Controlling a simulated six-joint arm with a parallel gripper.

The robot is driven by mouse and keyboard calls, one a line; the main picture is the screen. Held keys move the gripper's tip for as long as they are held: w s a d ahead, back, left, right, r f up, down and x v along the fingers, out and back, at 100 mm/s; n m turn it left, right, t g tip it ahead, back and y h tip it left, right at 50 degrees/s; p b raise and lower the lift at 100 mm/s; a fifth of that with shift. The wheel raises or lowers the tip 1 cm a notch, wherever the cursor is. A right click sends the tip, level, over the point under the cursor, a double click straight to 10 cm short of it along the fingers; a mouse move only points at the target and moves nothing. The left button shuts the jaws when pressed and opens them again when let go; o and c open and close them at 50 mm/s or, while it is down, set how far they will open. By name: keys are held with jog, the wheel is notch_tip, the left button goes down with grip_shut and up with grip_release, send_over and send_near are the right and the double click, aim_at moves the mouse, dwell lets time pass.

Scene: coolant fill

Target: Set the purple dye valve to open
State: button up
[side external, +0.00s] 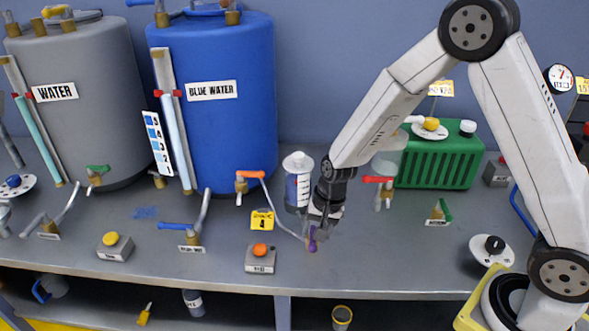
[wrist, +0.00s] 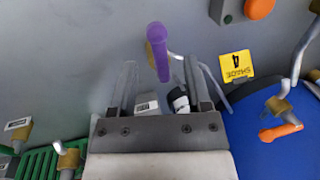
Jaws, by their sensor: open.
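The purple dye valve handle (side external: 312,238) sits near the front of the bench, left of the green box, partly hidden by my gripper. In the wrist view the purple handle (wrist: 158,48) is a long lever on a brass-coloured body, pointing along the fingers. My gripper (side external: 324,215) is low over the bench, right at the valve. In the wrist view my gripper (wrist: 160,68) is open, with one finger on each side of the handle's line and a gap visible on both sides. Whether either finger touches it cannot be told.
A yellow tag (side external: 262,220), an orange-handled tap (side external: 250,175) and an orange button box (side external: 261,257) are to the left. The blue water tank (side external: 228,110) stands behind. Bench right of my gripper is fairly clear.

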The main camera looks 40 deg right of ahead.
jog(key=shift+s+d+r, duration=0.1)
jog(key=shift+r, duration=0.65)
jog(key=shift+s+d+r, duration=0.15)
jog(key=shift+r, duration=0.65)
jog(key=shift+s+d+r, duration=0.1)
jog(key=shift+r, duration=0.65)
jog(key=s+d+r+n, duration=0.2)
jog(key=s+n, duration=0.2)
jog(key=s, duration=0.2)
jog(key=s+d+r+n+t+h, duration=0.1)
jog(key=s+d+r+n, duration=0.1)
jog(key=s+n, duration=0.3)
jog(key=shift+s+d+r+h, duration=0.2)
jog(key=shift+s+r+h, duration=0.1)
jog(key=shift+s, duration=0.15)
